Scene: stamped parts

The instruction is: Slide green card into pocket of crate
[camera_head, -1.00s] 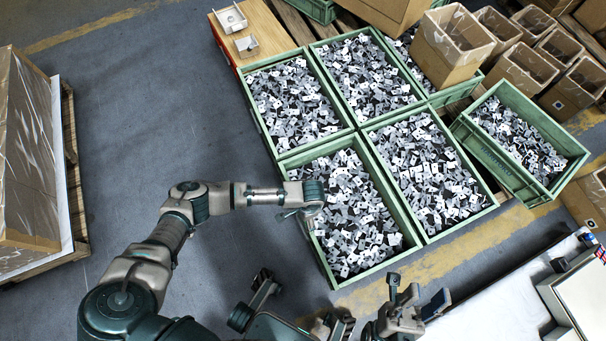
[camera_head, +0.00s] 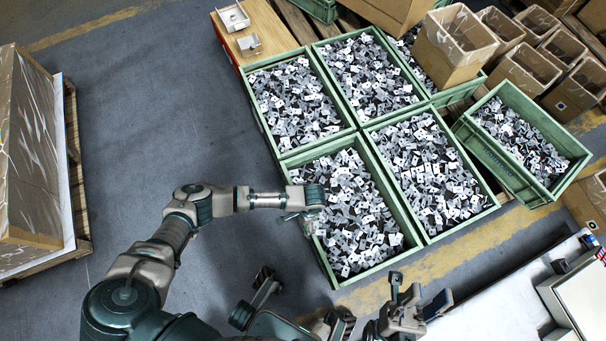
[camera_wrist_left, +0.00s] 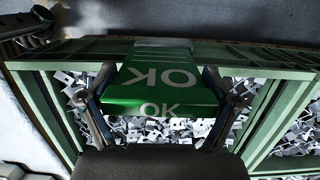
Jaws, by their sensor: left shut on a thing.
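The green card (camera_wrist_left: 165,65), printed with white "OK" marks, is between the fingers of my left gripper (camera_wrist_left: 158,88) in the left wrist view. The gripper is shut on it. In the head view my left gripper (camera_head: 305,217) is at the left wall of the near-left green crate (camera_head: 380,268), and the card is hidden there. The wrist view shows the card in front of the crate's wall (camera_wrist_left: 255,58). I cannot make out the pocket or whether the card touches it. My right gripper (camera_head: 418,302) is open and empty at the bottom.
The crate is full of small stamped metal parts (camera_head: 352,215). More filled green crates adjoin it. Cardboard boxes (camera_head: 455,45) stand at upper right. A white table (camera_head: 490,310) is at lower right. The grey floor (camera_head: 190,120) left of the crates is clear.

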